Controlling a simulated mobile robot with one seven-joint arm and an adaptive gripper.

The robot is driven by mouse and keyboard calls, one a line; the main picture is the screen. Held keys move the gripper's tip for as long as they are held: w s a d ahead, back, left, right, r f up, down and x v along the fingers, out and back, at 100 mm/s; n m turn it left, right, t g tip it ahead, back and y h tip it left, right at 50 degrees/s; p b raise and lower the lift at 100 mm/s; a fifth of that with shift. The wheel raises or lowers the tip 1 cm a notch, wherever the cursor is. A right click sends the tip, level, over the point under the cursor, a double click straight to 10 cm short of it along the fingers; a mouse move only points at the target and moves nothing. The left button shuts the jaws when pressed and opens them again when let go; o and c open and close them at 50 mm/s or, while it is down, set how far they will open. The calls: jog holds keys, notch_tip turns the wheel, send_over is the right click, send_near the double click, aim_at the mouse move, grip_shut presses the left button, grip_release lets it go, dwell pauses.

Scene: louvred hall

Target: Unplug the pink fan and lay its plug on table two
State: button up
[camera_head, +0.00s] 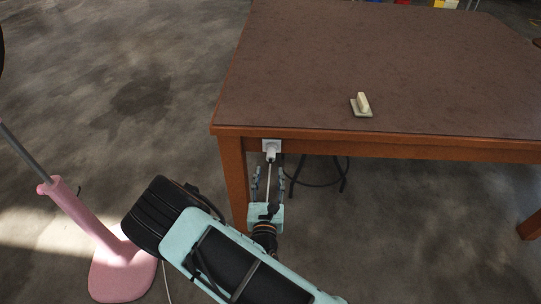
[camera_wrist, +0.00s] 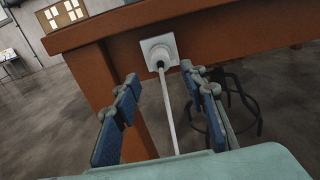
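The pink fan's base and pole (camera_head: 96,232) stand on the floor at the left of the head view; its top is out of frame. A white plug (camera_head: 270,155) sits in a white wall-type socket (camera_wrist: 151,42) on the table's front apron, near the left leg. In the wrist view the plug (camera_wrist: 160,60) is in the socket, with a pale cord (camera_wrist: 169,110) hanging from it. My gripper (camera_head: 269,172) is open just below and in front of the socket. Its fingers (camera_wrist: 165,78) stand either side of the cord, apart from the plug.
The brown-topped wooden table (camera_head: 300,75) fills the right; whether it is table two cannot be told. A cream block-like object (camera_head: 361,104) lies on it. A dark stool (camera_head: 318,180) stands underneath. Most of the tabletop is bare.

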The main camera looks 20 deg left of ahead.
aim_at(270, 159)
jog(key=shift+b+x, duration=0.65)
jog(key=shift+x, duration=3.7)
jog(key=shift+d, duration=0.1)
jog(key=shift+c, duration=0.6)
jog(key=shift+r, duration=0.1)
grip_shut()
jog(key=shift+r, duration=0.1)
